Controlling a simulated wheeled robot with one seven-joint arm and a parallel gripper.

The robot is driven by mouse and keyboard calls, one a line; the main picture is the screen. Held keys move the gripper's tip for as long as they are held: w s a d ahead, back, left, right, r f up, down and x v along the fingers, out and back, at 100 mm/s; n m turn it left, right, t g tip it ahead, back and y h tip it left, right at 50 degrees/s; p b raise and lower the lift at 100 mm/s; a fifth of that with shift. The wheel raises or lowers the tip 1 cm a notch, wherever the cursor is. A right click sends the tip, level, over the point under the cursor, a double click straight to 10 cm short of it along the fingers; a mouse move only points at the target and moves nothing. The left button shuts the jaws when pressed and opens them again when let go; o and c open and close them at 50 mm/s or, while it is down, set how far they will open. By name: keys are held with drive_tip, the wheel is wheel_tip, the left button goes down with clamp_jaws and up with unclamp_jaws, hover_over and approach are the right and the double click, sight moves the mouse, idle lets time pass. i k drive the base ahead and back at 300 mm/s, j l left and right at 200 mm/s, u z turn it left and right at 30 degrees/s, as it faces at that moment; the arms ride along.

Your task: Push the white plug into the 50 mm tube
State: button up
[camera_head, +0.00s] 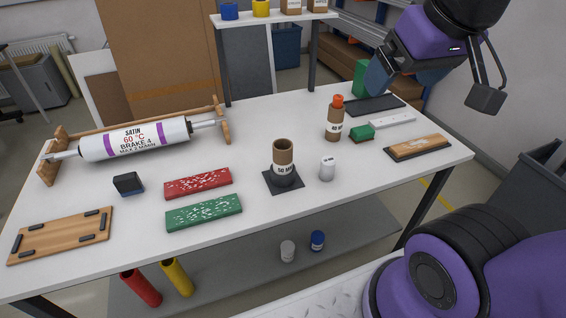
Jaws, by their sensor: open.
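The white plug (327,169) stands upright on the white table, just right of a brown tube. The tube (283,155) stands upright on a dark square pad (269,184), its open top facing up. Its white label appears to read "50", partly cut off by the curve. My gripper (376,78) is at the upper right, above the table's back right part, well away from plug and tube. It is open, and I see nothing held in it. Part of its far side is hidden by the wrist.
A brown bottle with an orange top (335,120) and a green-topped block (361,133) stand behind the plug. A wooden board (417,147) lies at right. Red (198,183) and green (204,212) speckled bars lie left.

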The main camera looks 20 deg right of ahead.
sight(282, 147)
drive_tip(key=l+u, duration=0.2)
drive_tip(key=u, duration=0.15)
drive_tip(key=k+l+u, duration=0.15)
drive_tip(key=u, duration=0.2)
drive_tip(key=k+l+u, duration=0.1)
drive_tip(key=l+u, duration=0.25)
drive_tip(key=j, duration=0.1)
